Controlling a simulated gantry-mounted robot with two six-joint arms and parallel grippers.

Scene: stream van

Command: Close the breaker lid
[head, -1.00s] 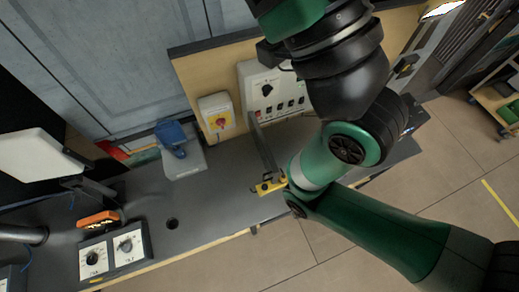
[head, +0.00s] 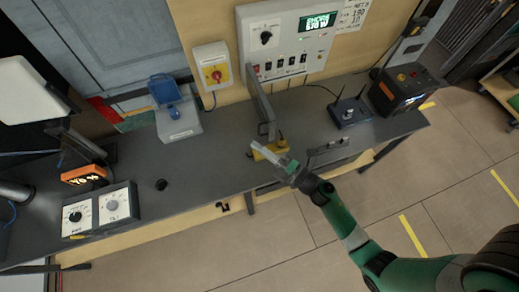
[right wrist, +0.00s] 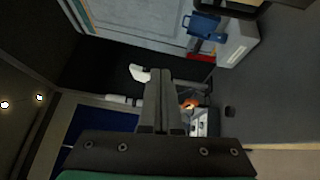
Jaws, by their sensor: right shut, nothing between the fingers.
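The control panel (head: 285,40) on the back board carries a row of breaker switches (head: 282,66). A narrow dark lid (head: 260,103), which looks like the breaker lid, stands open at the panel's lower left. It sticks out from the panel over the bench and is seen nearly edge-on. My right gripper (head: 256,148) is low over the bench, in front of the lid's outer end; I cannot tell whether they touch. Its fingers are shut and empty, side by side in the right wrist view (right wrist: 160,80). The lid is not visible there. My left gripper is out of view.
A yellow item (head: 275,149) lies beside my right gripper. A router with antennas (head: 350,111) and a dark box (head: 400,90) stand to the right. A red-yellow switch (head: 213,72) and blue-lidded box (head: 177,118) are left. The bench between is mostly clear.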

